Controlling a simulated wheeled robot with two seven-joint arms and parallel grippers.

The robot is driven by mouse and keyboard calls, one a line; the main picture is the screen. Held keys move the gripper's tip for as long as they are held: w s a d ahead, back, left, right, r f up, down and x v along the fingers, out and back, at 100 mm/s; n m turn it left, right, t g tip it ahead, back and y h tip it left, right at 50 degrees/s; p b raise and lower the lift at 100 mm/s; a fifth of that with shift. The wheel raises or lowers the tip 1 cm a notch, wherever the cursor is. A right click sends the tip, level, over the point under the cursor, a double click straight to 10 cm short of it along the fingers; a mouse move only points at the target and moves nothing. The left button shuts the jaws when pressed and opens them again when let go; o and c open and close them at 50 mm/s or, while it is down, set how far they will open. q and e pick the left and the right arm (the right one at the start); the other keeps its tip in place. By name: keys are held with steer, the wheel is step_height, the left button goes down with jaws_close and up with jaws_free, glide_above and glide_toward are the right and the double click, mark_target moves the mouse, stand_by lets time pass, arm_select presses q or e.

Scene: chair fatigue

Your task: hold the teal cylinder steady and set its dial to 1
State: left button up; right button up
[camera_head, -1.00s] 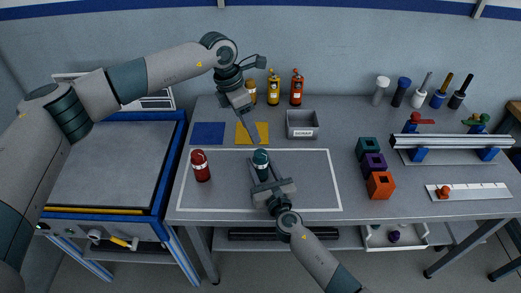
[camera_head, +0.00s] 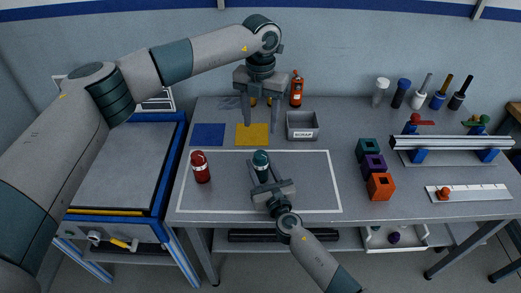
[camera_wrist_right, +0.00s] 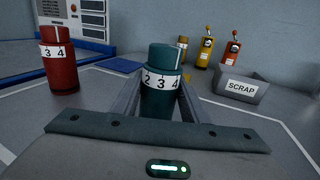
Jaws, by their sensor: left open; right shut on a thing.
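The teal cylinder (camera_head: 261,163) stands upright on the grey table inside the white outline. In the right wrist view the teal cylinder (camera_wrist_right: 161,85) shows a white dial band (camera_wrist_right: 161,79) with 2, 3 and 4 facing the camera; 1 is not visible. My right gripper (camera_head: 261,177) is shut on the cylinder from the front, one finger on each side, below the band. My left gripper (camera_head: 259,122) is open and empty, fingers pointing down, behind the cylinder and above the yellow mat (camera_head: 252,135).
A red cylinder (camera_head: 200,168) with a similar band stands left of the teal one. A blue mat (camera_head: 207,134) and a grey SCRAP bin (camera_head: 302,125) lie behind. Coloured blocks (camera_head: 373,164) and a rail fixture (camera_head: 450,142) are at right. The outlined area's right part is clear.

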mark_target(260, 154)
arm_select(q)
steer(key=shift+f, duration=6.05)
steer(key=c, duration=1.1)
